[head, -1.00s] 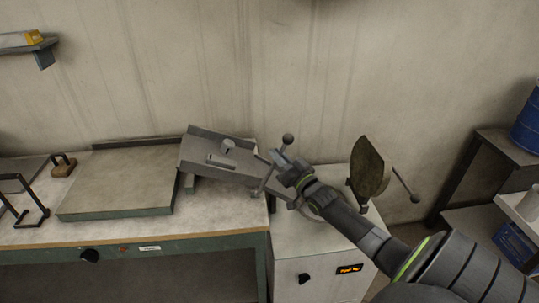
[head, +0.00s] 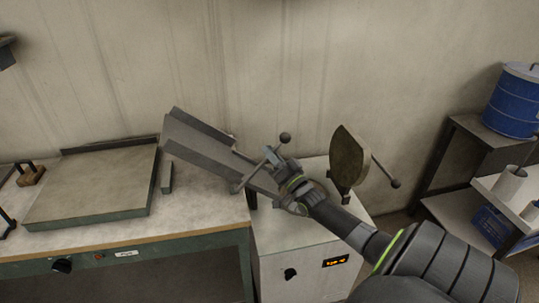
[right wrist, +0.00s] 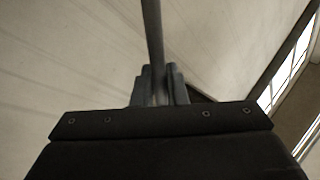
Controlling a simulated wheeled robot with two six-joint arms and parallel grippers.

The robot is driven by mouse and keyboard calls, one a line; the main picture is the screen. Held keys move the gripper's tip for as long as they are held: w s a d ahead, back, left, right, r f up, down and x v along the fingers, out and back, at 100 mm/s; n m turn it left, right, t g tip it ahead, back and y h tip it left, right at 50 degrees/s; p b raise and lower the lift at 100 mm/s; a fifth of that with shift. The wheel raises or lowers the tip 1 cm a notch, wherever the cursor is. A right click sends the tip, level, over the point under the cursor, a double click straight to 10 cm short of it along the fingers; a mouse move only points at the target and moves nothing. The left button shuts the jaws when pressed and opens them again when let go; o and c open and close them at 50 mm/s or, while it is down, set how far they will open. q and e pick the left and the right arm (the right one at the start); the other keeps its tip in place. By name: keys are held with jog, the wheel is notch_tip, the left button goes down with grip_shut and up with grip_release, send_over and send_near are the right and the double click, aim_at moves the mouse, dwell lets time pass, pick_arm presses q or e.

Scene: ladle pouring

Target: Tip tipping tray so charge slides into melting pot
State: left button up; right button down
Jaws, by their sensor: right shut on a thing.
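The grey tipping tray (head: 205,150) is steeply tilted in the head view, its left end high and its narrow right end low by the pale cabinet (head: 305,245). My right gripper (head: 272,156) is shut on the tray's handle bar (head: 251,175), just below the ball knob (head: 285,137). In the right wrist view the handle bar (right wrist: 153,35) runs up from between the fingers (right wrist: 158,85). The lid (head: 348,160) stands upright and open over the cabinet. The melting pot's mouth is hidden behind my gripper and arm. The charge is not visible. My left gripper is out of view.
A bench with a flat grey plate (head: 95,188) stands at the left. A small block (head: 167,177) sits on the bench beside the tray. The lid's ball-ended handle (head: 396,183) sticks out right, above my forearm. A shelf with a blue drum (head: 515,100) stands at far right.

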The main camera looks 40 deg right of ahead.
jog(key=shift+s+f, duration=0.1)
jog(key=shift+f, duration=0.2)
jog(key=c, duration=1.8)
grip_release()
jog(key=shift+o, duration=1.3)
jog(key=shift+d, duration=0.2)
jog(key=shift+s+a, duration=0.1)
jog(key=b+v, duration=0.3)
jog(key=v, duration=1.4)
jog(key=shift+s, duration=0.1)
